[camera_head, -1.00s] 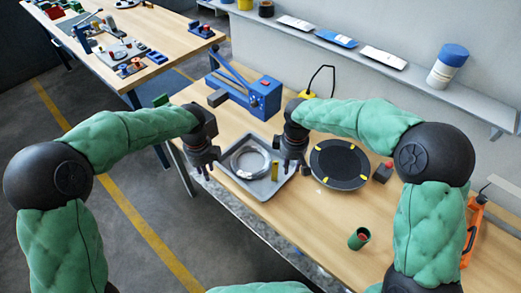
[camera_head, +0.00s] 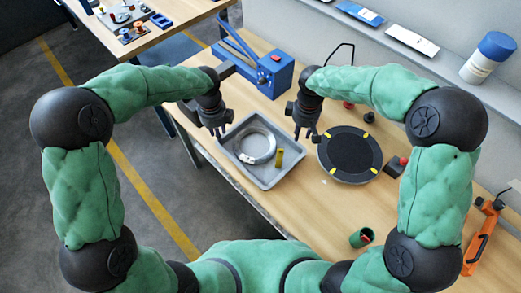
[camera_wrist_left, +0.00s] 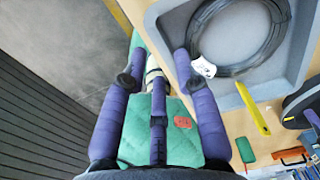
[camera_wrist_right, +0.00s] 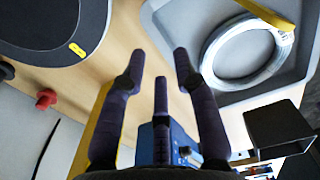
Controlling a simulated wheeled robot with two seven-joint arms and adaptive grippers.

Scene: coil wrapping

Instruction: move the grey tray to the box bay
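My left gripper (camera_head: 217,133) is above the tray's left side, open and empty. My right gripper (camera_head: 302,136) is above its right side, open and empty. In the left wrist view the tray (camera_wrist_left: 232,88) is beyond the spread fingers; in the right wrist view the tray (camera_wrist_right: 172,22) is at upper right. Neither gripper visibly holds the rim. I cannot identify the box bay.
A black disc with yellow marks (camera_head: 350,155) stands close right of the tray. A blue device (camera_head: 274,74) is behind it. Another table (camera_head: 165,28) stands at upper left.

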